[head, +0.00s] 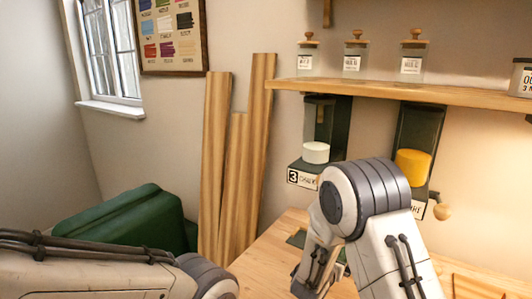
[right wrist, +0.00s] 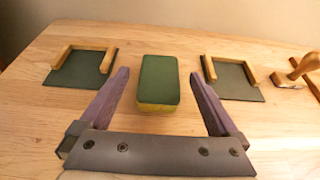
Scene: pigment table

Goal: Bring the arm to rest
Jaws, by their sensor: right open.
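My right gripper (right wrist: 159,75) is open in the right wrist view, its two purple-grey fingers spread wide. A green-topped block with a yellow lower side (right wrist: 157,82) rests on the wooden table between and just beyond the fingers, with a gap on each side. In the head view my right arm bends down over the table at the right, and its fingers are hidden there. My left arm comes in along the lower left edge; its gripper is out of the picture.
Dark green mats with wooden corner rails lie left (right wrist: 78,68) and right (right wrist: 233,80) of the block. A wooden-handled tool (right wrist: 298,70) is at far right. In the head view, a shelf (head: 420,92) with jars and two dispensers stand behind; planks (head: 215,150) lean on the wall.

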